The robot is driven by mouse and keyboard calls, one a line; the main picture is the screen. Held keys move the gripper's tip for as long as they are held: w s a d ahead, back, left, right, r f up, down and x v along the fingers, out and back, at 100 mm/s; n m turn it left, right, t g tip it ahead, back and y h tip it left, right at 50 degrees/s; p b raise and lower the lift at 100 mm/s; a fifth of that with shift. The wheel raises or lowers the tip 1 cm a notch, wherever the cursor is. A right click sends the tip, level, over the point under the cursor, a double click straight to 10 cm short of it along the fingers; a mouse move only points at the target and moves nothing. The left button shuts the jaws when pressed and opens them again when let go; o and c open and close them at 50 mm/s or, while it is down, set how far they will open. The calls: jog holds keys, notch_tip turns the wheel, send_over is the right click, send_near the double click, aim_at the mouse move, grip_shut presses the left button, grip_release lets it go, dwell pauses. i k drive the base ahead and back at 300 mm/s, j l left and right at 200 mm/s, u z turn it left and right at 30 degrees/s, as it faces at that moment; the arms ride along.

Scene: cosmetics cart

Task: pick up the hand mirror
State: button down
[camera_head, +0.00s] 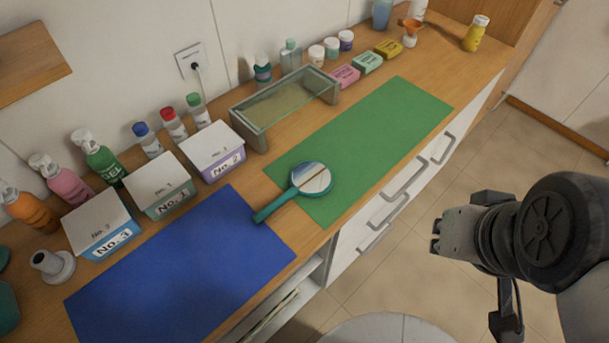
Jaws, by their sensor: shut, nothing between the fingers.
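The hand mirror (312,178) has a round reflective face and a teal rim and handle. It lies face up, its head on the green mat (393,136) near that mat's left end. Its handle (275,207) points down-left, its tip reaching the edge of the blue mat (182,277). My gripper (436,237) is at the right, over the floor in front of the cart, well apart from the mirror. It is shut and empty, pointing left.
Lidded boxes (212,150), bottles (97,155) and a glass-sided tray (285,105) line the back. Soap boxes (367,62) stand beyond the green mat. Drawer handles (405,179) project from the cart's front. Most of both mats is clear.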

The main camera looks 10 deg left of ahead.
aim_at(310, 178)
jog(key=u, duration=2.8)
jog(key=z, duration=1.8)
jog(key=i+l+u, duration=0.3)
jog(key=i+j, duration=0.05)
jog(key=j, duration=0.05)
